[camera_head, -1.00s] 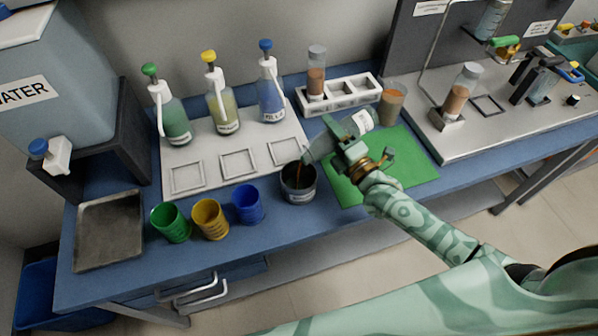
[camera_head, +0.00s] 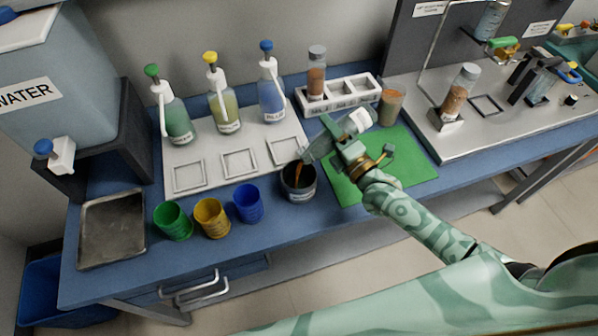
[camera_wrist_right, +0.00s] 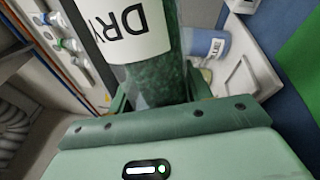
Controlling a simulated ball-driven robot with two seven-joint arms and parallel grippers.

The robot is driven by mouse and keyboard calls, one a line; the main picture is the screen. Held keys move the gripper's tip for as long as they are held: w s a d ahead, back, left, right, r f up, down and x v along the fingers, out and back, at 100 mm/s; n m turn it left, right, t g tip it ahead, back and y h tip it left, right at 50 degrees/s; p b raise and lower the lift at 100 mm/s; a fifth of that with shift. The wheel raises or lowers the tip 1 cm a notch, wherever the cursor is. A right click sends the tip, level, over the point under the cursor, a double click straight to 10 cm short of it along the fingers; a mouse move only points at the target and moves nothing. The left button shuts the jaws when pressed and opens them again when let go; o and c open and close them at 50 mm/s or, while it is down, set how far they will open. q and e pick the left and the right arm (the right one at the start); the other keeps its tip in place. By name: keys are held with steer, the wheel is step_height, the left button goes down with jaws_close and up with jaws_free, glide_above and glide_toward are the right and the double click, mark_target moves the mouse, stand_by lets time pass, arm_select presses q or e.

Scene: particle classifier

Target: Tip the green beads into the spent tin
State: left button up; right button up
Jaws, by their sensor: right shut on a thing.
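My right gripper (camera_head: 352,158) is shut on a clear jar (camera_head: 322,146), tilted with its mouth down to the left. The jar's white label reads DRY in the right wrist view, where the jar (camera_wrist_right: 155,82) fills the top middle and looks speckled dark green inside. An orange-brown stream (camera_head: 298,172) runs from the mouth into the dark grey tin (camera_head: 299,196) below. The mouth is above the tin's opening, and the tin stands upright on the blue bench. I cannot make out green beads in the head view. My left gripper is not in view.
Green (camera_head: 173,224), yellow (camera_head: 212,220) and blue (camera_head: 248,205) cups stand left of the tin. A green mat (camera_head: 412,170) lies under my right gripper. A white rack (camera_head: 355,91) and a brown-filled cup (camera_head: 391,107) stand behind. A metal tray (camera_head: 112,232) lies at left.

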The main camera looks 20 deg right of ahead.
steer(key=shift+s+a+r+n+y+p, duration=0.15)
steer(key=shift+a+r+n+p, duration=0.4)
steer(key=shift+n+p, duration=0.4)
steer(key=shift+s+a+r+n+y+p, duration=0.15)
steer(key=shift+a+r+n+p, duration=0.2)
steer(key=shift+r+n+p, duration=0.45)
stand_by(2.9)
steer(key=shift+w+f+n, duration=0.1)
steer(key=shift+f+n, duration=0.15)
